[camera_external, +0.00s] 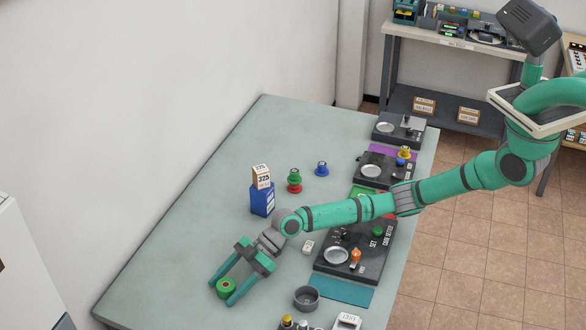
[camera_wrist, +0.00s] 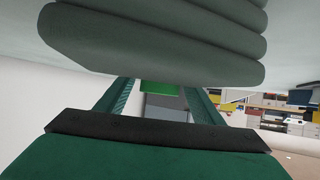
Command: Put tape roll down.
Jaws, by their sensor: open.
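A green tape roll (camera_external: 227,287) with a dark core is at the near left of the grey-green table (camera_external: 180,225) in the external view. It appears to rest flat on the tabletop. My gripper (camera_external: 221,293) is open, low over the table, with one finger on each side of the roll. A slight gap seems to show beside the roll, but contact is hard to judge. In the wrist view both fingers of my gripper (camera_wrist: 160,95) are spread apart. A large ribbed grey-green shape fills the top there, and I cannot tell what it is.
A blue box (camera_external: 262,201) with a carton (camera_external: 261,177) on top stands behind my wrist. Green-red (camera_external: 294,181) and blue (camera_external: 321,169) spools stand beyond it. Dark scale stations (camera_external: 355,250) line the right edge. A grey round dish (camera_external: 306,298) is at the front. The table's left side is clear.

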